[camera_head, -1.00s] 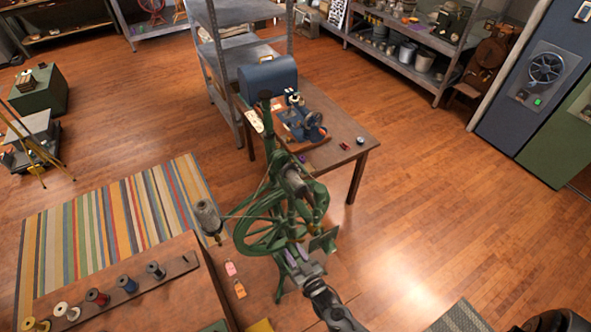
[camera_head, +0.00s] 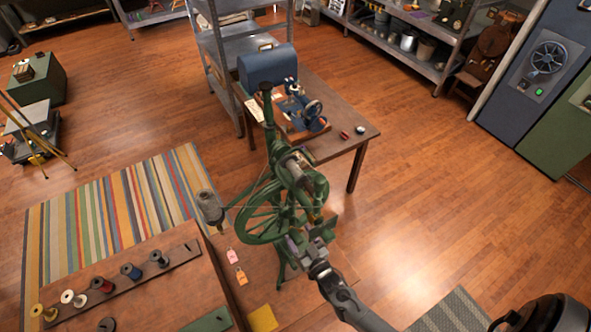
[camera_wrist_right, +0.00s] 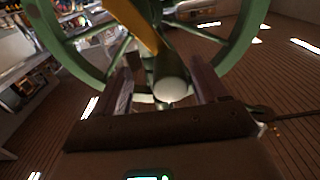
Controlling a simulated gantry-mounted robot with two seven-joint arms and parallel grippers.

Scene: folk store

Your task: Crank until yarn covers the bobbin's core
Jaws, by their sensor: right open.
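A green winder with a spoked wheel (camera_head: 262,222) stands at the middle of the head view. A pale cylinder (camera_head: 291,160), apparently the bobbin, sits at its upper part; how much yarn covers it is too small to tell. A thin strand runs to the winder from a grey yarn cone (camera_head: 209,208) at the left. My right gripper (camera_head: 311,240) is at the wheel's lower right side. In the right wrist view, the pale rounded end of a crank handle (camera_wrist_right: 171,90) lies between my open fingers (camera_wrist_right: 166,88), with no clear grip on it. My left gripper is out of view.
A brown bench (camera_head: 150,290) with several spools in a rack stands at the lower left. A table (camera_head: 340,130) with a blue machine (camera_head: 304,108) is behind the winder. The floor (camera_head: 420,190) to the right is clear.

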